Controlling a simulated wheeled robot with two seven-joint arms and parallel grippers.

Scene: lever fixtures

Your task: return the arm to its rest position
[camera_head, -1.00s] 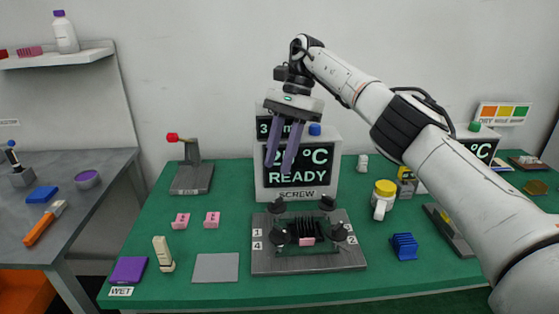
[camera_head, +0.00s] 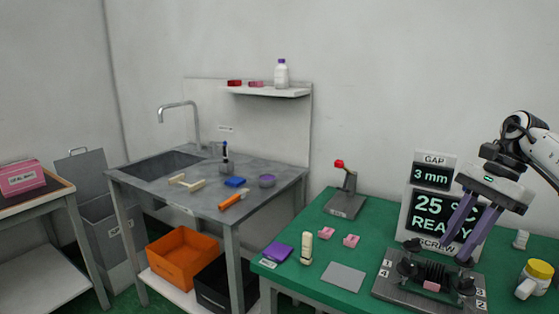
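My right gripper (camera_head: 455,252) hangs at the right of the view with its two purple fingers pointing down. The fingers are apart with nothing between them. They overlap the lower right of the gauge display (camera_head: 408,207), which reads 3 mm, 25 °C and READY. The fingertips appear at the back of the grey screw fixture (camera_head: 389,290) with black knobs, seemingly above it; touching cannot be told. A pink block (camera_head: 431,286) sits at the fixture's middle. My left gripper is out of view.
A lever fixture with a red knob (camera_head: 339,164) stands on the green table (camera_head: 312,215). Pink blocks (camera_head: 351,240), a cream piece (camera_head: 307,248), a purple pad (camera_head: 277,252) and a grey plate (camera_head: 343,277) lie nearby. A yellow-lidded jar (camera_head: 540,270) is right. A sink bench (camera_head: 290,178) stands left.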

